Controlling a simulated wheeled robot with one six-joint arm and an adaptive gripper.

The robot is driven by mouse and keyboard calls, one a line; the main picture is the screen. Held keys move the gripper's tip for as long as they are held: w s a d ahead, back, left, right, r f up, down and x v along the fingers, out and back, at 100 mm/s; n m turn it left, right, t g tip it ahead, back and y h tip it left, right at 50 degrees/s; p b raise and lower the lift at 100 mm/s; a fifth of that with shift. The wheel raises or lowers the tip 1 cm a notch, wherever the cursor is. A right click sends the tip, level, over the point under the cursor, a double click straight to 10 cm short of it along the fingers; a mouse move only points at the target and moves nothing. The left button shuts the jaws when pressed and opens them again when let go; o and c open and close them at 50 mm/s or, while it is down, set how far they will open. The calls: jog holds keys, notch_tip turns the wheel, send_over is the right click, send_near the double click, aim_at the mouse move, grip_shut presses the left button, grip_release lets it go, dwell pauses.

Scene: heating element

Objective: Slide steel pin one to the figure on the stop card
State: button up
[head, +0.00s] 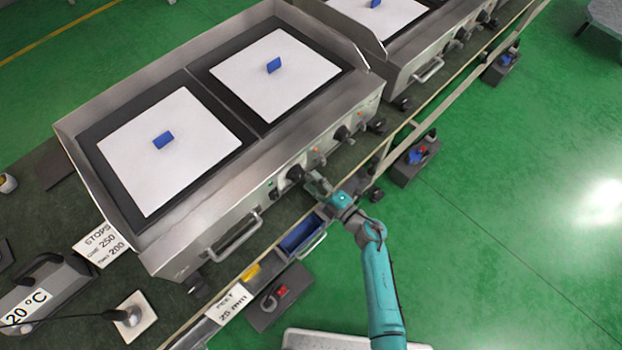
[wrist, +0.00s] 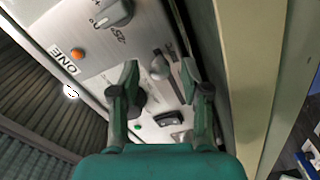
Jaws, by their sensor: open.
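The stop card (head: 103,243) lies at the left by the griddle's corner; it reads "STOPS", "ONE 250" and "TWO 200". My gripper (head: 318,185) is at the front panel of the near griddle, beside a black knob (head: 294,173). In the wrist view my gripper (wrist: 160,78) is open, with its two fingertips apart and facing the panel. A round-headed steel pin (wrist: 159,66) shows between the fingertips; I take it for pin one, as the panel carries a "ONE" label (wrist: 64,60). I cannot tell whether a finger touches it. Its scale figure is not readable.
The griddle (head: 190,240) has two dark plates with white sheets and blue blocks (head: 163,140). Below its front are an open blue drawer (head: 298,236) and a "FEET 25 mm" card (head: 230,303). A 20 °C meter (head: 45,290) stands left. A cream rail (wrist: 250,70) runs close right of my gripper.

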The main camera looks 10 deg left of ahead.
jog(key=shift+w+a, duration=0.45)
jog(key=shift+a, duration=0.15)
grip_shut()
jog(key=s+a, duration=0.2)
jog(key=s, duration=0.1)
jog(key=shift+s+a, duration=0.15)
jog(key=shift+a, duration=0.1)
grip_release()
